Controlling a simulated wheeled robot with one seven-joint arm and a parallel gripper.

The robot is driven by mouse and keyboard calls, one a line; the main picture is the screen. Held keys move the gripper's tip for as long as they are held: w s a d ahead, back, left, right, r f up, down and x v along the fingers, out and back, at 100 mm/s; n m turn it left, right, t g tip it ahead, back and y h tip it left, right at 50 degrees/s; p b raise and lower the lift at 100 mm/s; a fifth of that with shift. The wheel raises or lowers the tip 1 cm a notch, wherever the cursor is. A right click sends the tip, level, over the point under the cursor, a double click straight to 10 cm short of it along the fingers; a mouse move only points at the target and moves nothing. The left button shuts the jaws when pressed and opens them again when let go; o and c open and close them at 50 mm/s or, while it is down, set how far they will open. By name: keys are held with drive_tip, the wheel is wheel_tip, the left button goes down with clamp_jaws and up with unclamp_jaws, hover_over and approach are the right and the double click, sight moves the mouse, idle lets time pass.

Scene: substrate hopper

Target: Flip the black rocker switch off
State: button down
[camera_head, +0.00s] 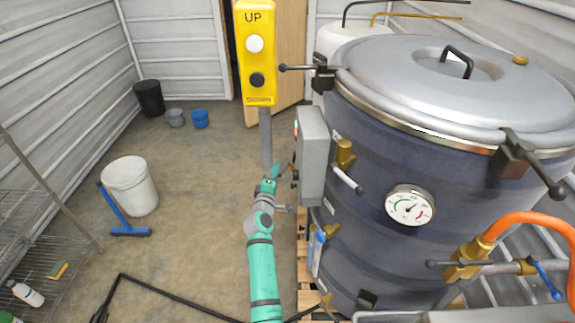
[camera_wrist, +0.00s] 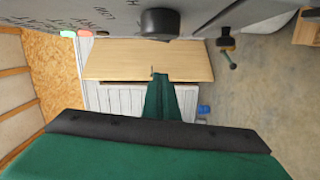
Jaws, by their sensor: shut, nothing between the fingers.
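The grey control box (camera_head: 312,155) is mounted on the left side of the large dark tank. Its printed panel face (camera_wrist: 215,22) fills the top of the wrist view. A black round knob-like part (camera_wrist: 160,23) stands out from the panel. A small green part (camera_wrist: 68,34) and a red part (camera_wrist: 85,34) sit at the panel's left edge. I cannot make out the black rocker switch for certain in either view. My gripper (camera_head: 270,174) is just left of the box in the head view. Its fingers (camera_wrist: 160,80) are shut and empty, below the knob in the wrist view, apparently apart from it.
The tank (camera_head: 375,140) with its lid clamps and gauge (camera_head: 410,205) fills the right. A yellow UP pendant (camera_head: 257,60) stands on a post behind my gripper. A brass valve (camera_head: 345,153) juts out beside the box. Open floor lies left, with a white bucket (camera_head: 130,185).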

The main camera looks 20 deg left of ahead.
sight(294, 158)
drive_tip(key=w+d, duration=0.3)
drive_tip(key=w, duration=0.2)
drive_tip(key=shift+w+f, duration=0.3)
drive_tip(key=shift+f, duration=0.05)
